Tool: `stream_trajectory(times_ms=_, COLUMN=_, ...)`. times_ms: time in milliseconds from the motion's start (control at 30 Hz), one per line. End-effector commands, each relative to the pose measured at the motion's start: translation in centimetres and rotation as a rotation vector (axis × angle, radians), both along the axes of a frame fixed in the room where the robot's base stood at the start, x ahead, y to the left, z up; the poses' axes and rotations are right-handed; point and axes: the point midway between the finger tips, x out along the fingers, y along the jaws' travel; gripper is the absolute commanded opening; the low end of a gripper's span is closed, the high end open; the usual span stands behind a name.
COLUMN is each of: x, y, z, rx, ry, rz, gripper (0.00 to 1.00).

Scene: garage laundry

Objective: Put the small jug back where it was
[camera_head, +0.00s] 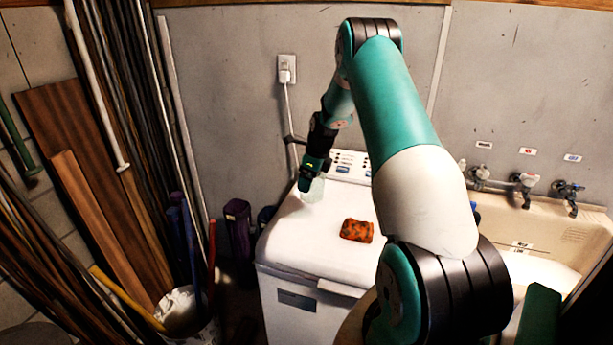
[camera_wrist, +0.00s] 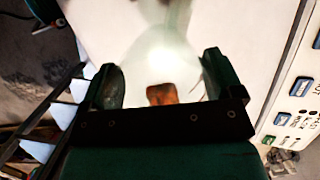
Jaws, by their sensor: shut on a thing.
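The small jug (camera_head: 312,190) is pale and translucent. It is at the left back part of the white washing machine's top (camera_head: 290,240), in my gripper (camera_head: 308,180). In the wrist view the jug (camera_wrist: 160,62) is between the two dark green fingers of my gripper (camera_wrist: 160,85), which is shut on it. I cannot tell whether the jug's base touches the machine top. My gripper partly hides the jug in the head view.
An orange and dark patterned roll (camera_head: 357,230) lies on the machine top, right of the jug. The control panel (camera_head: 348,165) is behind. A sink (camera_head: 550,240) with taps is at right. Wood boards (camera_head: 90,180) and a bucket (camera_head: 190,315) stand at left. The machine's front left is clear.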

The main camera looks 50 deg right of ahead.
Motion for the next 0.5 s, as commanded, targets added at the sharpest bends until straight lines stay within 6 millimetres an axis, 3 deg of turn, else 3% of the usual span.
stream_trajectory(times_ms=500, x=0.1, y=0.2, z=-5.7, rx=-0.001, ry=0.0, rz=0.005, gripper=0.59)
